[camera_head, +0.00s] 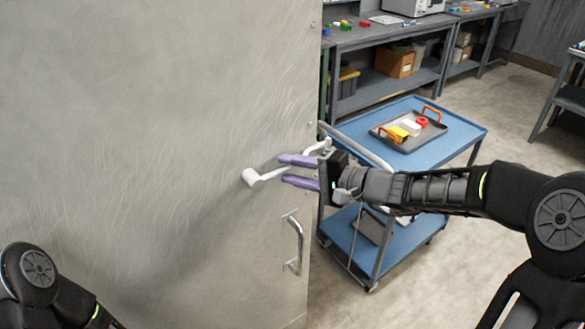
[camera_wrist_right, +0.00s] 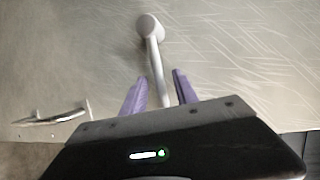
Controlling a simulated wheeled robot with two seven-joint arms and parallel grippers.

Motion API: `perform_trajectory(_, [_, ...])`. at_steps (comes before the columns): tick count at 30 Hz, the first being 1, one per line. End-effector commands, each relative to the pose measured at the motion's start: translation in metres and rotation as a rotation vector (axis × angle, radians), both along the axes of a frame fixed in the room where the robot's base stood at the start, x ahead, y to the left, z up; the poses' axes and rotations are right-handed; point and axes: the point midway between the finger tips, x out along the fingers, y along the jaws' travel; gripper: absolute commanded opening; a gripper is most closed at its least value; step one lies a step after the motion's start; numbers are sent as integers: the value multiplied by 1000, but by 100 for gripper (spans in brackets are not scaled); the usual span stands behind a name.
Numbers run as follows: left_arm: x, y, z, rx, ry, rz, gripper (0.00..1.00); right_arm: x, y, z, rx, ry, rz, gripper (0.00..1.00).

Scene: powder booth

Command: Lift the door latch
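The door latch (camera_head: 252,177) is a pale lever with a round hub on the grey metal door (camera_head: 150,110). Its bar runs right and slightly up from the hub toward the door edge. In the right wrist view the latch (camera_wrist_right: 151,30) comes down from its hub between the fingers. My right gripper (camera_head: 285,170) has its purple fingers apart, one above and one below the bar. The wrist view shows gaps on both sides of the bar at the fingers (camera_wrist_right: 160,88). The bar's far end is partly hidden by the gripper. My left gripper is out of view.
A D-shaped door handle (camera_head: 295,243) is below the latch; it also shows in the wrist view (camera_wrist_right: 52,118). A blue cart (camera_head: 460,130) with a grey tray (camera_head: 437,134) stands right of the door, close behind my right arm. A workbench (camera_head: 375,38) stands behind.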

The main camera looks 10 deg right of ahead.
Motion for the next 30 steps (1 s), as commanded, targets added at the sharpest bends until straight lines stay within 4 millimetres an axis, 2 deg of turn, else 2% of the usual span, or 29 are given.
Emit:
perform_trajectory(2, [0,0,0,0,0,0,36,0,0,0,0,0,0,34])
perform_trajectory(15, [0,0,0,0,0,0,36,0,0,0,-1,1,0,0])
perform_trajectory(30, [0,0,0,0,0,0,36,0,-1,0,-1,1,0,0])
